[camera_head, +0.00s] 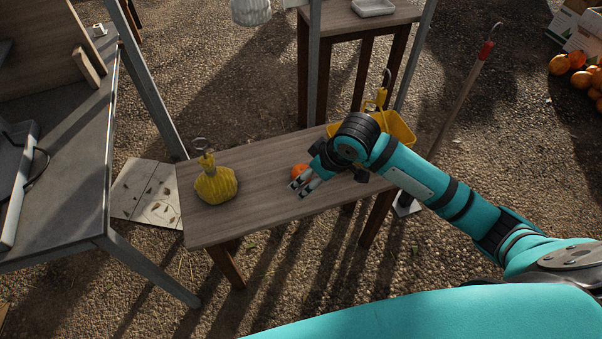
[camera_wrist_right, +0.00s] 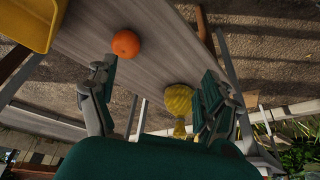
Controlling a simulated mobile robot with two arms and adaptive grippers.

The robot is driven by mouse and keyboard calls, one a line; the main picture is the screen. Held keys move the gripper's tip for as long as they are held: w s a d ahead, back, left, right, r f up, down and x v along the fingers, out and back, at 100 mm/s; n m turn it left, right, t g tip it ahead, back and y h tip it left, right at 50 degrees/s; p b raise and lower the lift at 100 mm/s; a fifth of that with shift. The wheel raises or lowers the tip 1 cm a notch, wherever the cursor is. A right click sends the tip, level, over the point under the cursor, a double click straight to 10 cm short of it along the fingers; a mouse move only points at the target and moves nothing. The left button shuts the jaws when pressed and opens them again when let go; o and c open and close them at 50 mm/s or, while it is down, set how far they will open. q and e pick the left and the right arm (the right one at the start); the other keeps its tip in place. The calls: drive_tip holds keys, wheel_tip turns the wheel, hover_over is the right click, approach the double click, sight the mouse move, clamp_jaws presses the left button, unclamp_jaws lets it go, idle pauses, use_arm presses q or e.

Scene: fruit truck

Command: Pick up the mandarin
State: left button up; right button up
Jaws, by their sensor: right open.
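The orange mandarin (camera_head: 299,170) lies on the wooden bench (camera_head: 257,213), partly hidden behind my right gripper in the head view. It also shows in the right wrist view (camera_wrist_right: 125,43), beyond the fingertip at the left and outside the space between the fingers. My right gripper (camera_head: 302,187) is open and empty, close to the mandarin on its near side. In the right wrist view its two fingers (camera_wrist_right: 155,92) stand wide apart. My left gripper is not in view.
A yellow bundle with a dark ring on top (camera_head: 216,186) stands on the bench's left part. A yellow container (camera_head: 399,127) is at its right end, behind my right arm. A grey table (camera_head: 75,170) stands at the left. Oranges (camera_head: 579,75) lie at the far right.

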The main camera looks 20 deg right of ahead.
approach(303, 170)
drive_tip(key=shift+m+h, duration=0.3)
drive_tip(key=f, duration=0.1)
drive_tip(key=a+f, duration=0.1)
drive_tip(key=f, duration=0.1)
drive_tip(key=a+f+b, duration=0.1)
drive_tip(key=f, duration=0.1)
drive_tip(key=shift+w, duration=0.4)
drive_tip(key=x, duration=0.5)
drive_tip(key=shift+w+d+f+b, duration=0.15)
drive_tip(key=shift+w+f+b, duration=0.05)
drive_tip(key=shift+w+b, duration=0.25)
drive_tip(key=c, duration=1.4)
drive_tip(key=shift+r, duration=0.1)
